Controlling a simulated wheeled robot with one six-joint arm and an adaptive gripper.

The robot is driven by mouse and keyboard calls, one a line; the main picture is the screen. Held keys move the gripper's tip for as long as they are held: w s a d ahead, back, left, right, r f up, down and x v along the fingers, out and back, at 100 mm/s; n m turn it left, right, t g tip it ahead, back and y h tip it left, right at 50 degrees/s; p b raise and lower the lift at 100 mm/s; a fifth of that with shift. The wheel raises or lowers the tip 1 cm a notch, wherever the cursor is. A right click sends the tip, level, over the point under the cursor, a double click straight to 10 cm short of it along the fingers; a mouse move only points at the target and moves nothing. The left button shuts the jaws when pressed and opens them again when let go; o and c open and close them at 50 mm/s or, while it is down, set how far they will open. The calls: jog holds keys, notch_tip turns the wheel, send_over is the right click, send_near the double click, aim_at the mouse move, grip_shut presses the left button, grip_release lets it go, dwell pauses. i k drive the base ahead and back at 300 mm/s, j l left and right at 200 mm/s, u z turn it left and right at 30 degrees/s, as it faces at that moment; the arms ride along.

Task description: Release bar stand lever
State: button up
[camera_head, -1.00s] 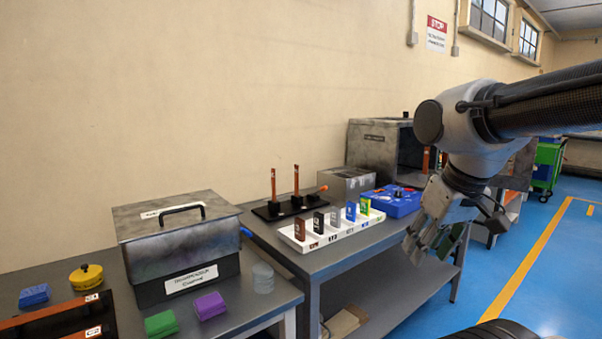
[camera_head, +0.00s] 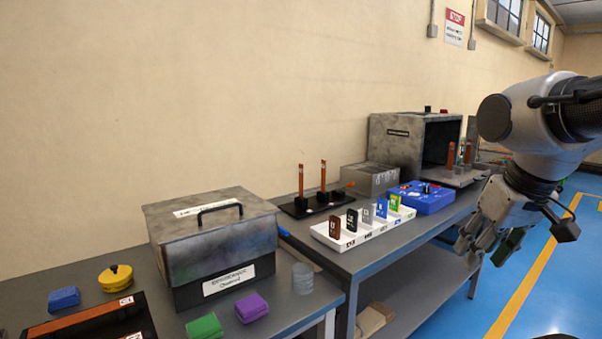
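The bar stand (camera_head: 300,208) is a black base on the grey bench with two upright copper bars. Its small orange lever (camera_head: 345,185) sticks out at the stand's right side, tilted slightly upward. My gripper (camera_head: 487,249) hangs at the right, pointing down, in front of the bench's right end and well apart from the stand. Its fingers look spread, with nothing seen between them.
A white tray (camera_head: 345,245) of several coloured labelled pieces lies in front of the stand. A blue case (camera_head: 428,200), a grey box (camera_head: 369,180) and an open metal chamber (camera_head: 395,146) stand to its right. A lidded metal box (camera_head: 215,250) stands left.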

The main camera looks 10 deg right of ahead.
aim_at(351, 183)
jog(key=i+l+u, duration=0.1)
jog(key=l, duration=0.25)
jog(key=i+l, duration=0.25)
jog(key=i+l+u, duration=0.15)
jog(key=l, duration=0.3)
jog(key=i+l, duration=0.15)
jog(key=l, duration=0.25)
jog(key=i+l+u, duration=0.15)
jog(key=l, duration=0.25)
jog(key=i+l, duration=0.15)
jog(key=l, duration=0.25)
jog(key=l+u, duration=0.15)
jog(key=i+j+u, duration=0.15)
jog(key=u, duration=0.25)
jog(key=i, duration=0.05)
